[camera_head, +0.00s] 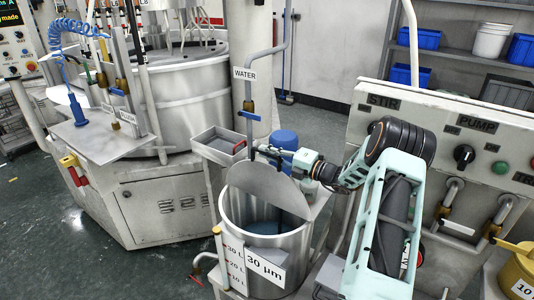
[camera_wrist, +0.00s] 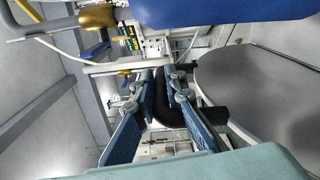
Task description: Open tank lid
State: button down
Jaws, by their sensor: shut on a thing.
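The steel tank (camera_head: 262,262) stands at the lower middle of the head view, with a "30 µm" label and a level scale on its front. Its round grey lid (camera_head: 262,190) is tilted up steeply, and the tank mouth shows open in front of it. The lid also fills the right of the wrist view (camera_wrist: 265,95). My gripper (camera_head: 268,152) is at the lid's upper edge. In the wrist view my gripper (camera_wrist: 161,82) has its blue fingers closed around a black curved handle (camera_wrist: 170,110) beside the lid. The head view does not show the handle clearly.
The WATER pipe (camera_head: 248,105) and a grey tray (camera_head: 218,145) are just left of the lid. A control panel (camera_head: 460,135) is on the right, with a yellow bucket (camera_head: 518,272) below. A lapping machine (camera_head: 185,100) stands at left.

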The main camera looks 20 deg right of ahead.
jog(key=c, duration=2.2)
grip_release()
jog(key=shift+c, duration=0.2)
jog(key=v, duration=0.7)
jog(key=shift+s+d, duration=0.15)
jog(key=shift+s, duration=0.1)
